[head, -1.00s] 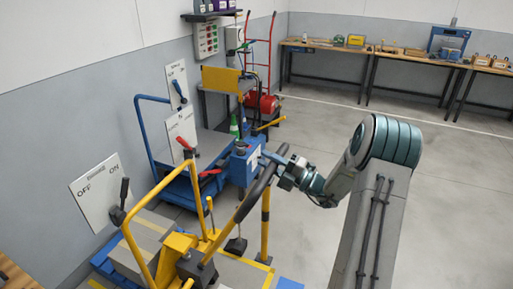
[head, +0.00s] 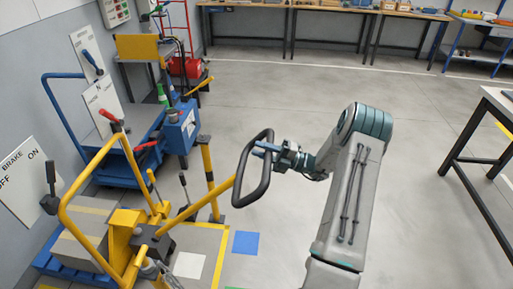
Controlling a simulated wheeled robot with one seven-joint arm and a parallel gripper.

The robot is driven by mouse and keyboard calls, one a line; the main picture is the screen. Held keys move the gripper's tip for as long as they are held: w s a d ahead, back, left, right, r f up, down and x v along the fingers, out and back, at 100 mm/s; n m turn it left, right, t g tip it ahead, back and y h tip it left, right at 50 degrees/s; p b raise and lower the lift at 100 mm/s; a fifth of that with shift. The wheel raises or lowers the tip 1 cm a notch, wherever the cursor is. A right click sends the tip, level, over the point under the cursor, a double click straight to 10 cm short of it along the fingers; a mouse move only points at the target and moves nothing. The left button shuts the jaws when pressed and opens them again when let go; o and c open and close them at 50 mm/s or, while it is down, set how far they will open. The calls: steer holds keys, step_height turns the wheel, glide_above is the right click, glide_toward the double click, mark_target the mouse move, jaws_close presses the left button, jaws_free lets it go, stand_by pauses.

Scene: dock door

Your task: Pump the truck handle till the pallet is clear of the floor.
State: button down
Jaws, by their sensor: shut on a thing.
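The truck handle is a black loop (head: 239,174) on a yellow shaft (head: 203,221). The shaft slopes up to the right from the dark pivot block of the yellow truck (head: 124,232). My gripper (head: 267,150) is shut on the upper right part of the loop, coming from the right. A blue pallet (head: 54,263) with a brown-grey load (head: 82,222) shows at the lower left, partly hidden by the truck's yellow frame. I cannot tell whether there is a gap between the pallet and the floor.
Levers on white panels line the left wall. A table (head: 495,100) stands at the right. The floor between is clear, with flat coloured squares (head: 245,243).

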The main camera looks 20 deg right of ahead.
steer(key=shift+d+r, duration=0.5)
steer(key=shift+d, duration=0.1)
steer(key=c, duration=1.4)
jaws_free()
steer(key=shift+o, duration=1.2)
steer(key=shift+s+d+r, duration=0.1)
steer(key=shift+s+d, duration=0.2)
steer(key=shift+d, duration=0.15)
steer(key=shift+a+f, duration=0.25)
steer(key=shift+a, duration=0.2)
steer(key=b+v, duration=0.2)
steer(key=v, duration=1.2)
